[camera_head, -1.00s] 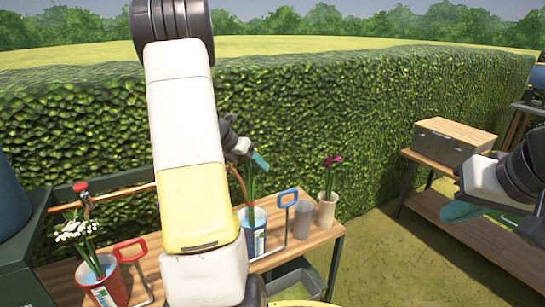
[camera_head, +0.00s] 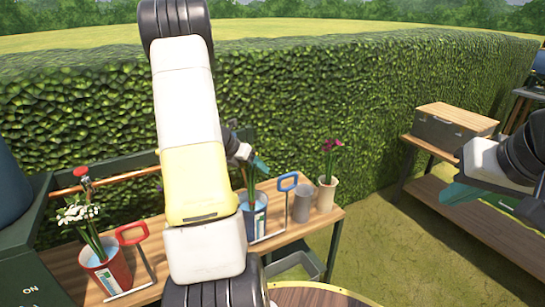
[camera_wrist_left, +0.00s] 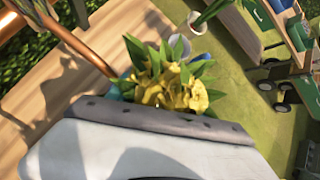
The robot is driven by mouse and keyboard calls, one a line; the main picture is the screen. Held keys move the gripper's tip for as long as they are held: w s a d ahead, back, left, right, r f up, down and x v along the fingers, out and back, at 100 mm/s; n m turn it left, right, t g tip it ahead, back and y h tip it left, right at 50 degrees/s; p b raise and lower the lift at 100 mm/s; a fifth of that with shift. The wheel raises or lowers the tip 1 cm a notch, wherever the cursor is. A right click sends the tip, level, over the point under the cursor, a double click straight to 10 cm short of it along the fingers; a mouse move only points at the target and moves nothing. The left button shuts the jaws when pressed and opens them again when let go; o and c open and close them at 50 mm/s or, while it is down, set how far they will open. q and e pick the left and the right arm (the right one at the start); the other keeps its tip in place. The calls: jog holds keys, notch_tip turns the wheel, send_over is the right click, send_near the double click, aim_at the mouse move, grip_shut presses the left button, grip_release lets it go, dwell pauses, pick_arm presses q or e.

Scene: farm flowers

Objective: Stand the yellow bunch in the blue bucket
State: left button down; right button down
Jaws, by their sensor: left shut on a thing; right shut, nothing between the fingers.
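The blue bucket (camera_head: 262,222), with a white label, stands on the wooden bench, partly hidden by my left arm in the head view. My left gripper (camera_head: 257,163) is above it, shut on the yellow bunch. The bunch's green stems (camera_head: 251,184) hang down nearly upright, and their lower ends reach the bucket's mouth. Whether they touch its bottom is hidden. The yellow flower heads (camera_wrist_left: 170,88) with green leaves show beyond the gripper body in the left wrist view. My right gripper (camera_head: 460,197) is shut and empty at the right, away from the bench.
A red bucket (camera_head: 107,277) with white flowers stands at the bench's left. A blue-handled tool (camera_head: 287,183), a grey pot (camera_head: 303,203) and a pale pot (camera_head: 326,194) with dark pink flowers stand right of the blue bucket. A lidded box (camera_head: 452,130) is on another bench.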

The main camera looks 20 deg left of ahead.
pick_arm(q)
jog(key=shift+f, duration=0.2)
jog(key=shift+c, duration=1.8)
grip_release()
jog(key=v, duration=0.7)
jog(key=shift+s+a+r, duration=0.15)
jog(key=shift+s+r, duration=0.1)
